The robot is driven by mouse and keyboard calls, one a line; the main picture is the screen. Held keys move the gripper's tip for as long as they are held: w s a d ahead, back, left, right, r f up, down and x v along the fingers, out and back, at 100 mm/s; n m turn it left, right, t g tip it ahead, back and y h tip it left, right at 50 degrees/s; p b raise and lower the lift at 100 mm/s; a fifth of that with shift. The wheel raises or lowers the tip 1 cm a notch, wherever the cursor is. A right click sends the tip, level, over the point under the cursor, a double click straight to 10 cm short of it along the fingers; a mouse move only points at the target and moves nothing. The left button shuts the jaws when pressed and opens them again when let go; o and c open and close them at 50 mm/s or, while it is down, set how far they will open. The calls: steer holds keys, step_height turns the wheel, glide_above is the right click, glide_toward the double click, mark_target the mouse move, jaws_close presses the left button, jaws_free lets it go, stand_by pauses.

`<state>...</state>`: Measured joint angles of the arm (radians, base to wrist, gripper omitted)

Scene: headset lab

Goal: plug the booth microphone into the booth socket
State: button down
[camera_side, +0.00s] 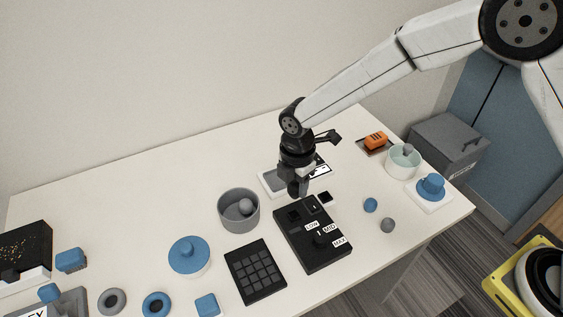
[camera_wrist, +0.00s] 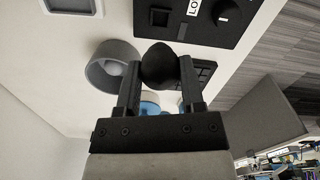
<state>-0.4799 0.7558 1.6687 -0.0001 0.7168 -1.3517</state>
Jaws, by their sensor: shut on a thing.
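My gripper (camera_wrist: 160,88) is shut on a dark, rounded foam head, which looks like the microphone (camera_wrist: 158,66). In the side view my gripper (camera_side: 298,187) points down just above the far end of a black control panel (camera_side: 318,252) marked LOW, MID and MAX. That panel has a square recess (camera_side: 293,215) near its far left corner, and the recess also shows in the wrist view (camera_wrist: 160,17). A pale plate with a grey square (camera_wrist: 72,4) is at the wrist view's top left. Which opening is the booth socket, I cannot tell. The microphone's lower end is hidden.
A grey bowl with a ball (camera_side: 238,210) stands left of the panel. A black keypad (camera_side: 255,271) lies nearer. A blue ball (camera_side: 370,205) and a grey ball (camera_side: 388,225) lie to the right. A pale plate (camera_side: 270,183) lies behind my gripper. The table's back left is clear.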

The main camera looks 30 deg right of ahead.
steer(key=shift+f, duration=0.1)
stand_by(0.3)
steer(key=shift+f, duration=2.65)
steer(key=shift+f, duration=1.1)
steer(key=shift+c, duration=0.6)
jaws_free()
steer(key=shift+r, duration=0.2)
steer(key=shift+r, duration=3.75)
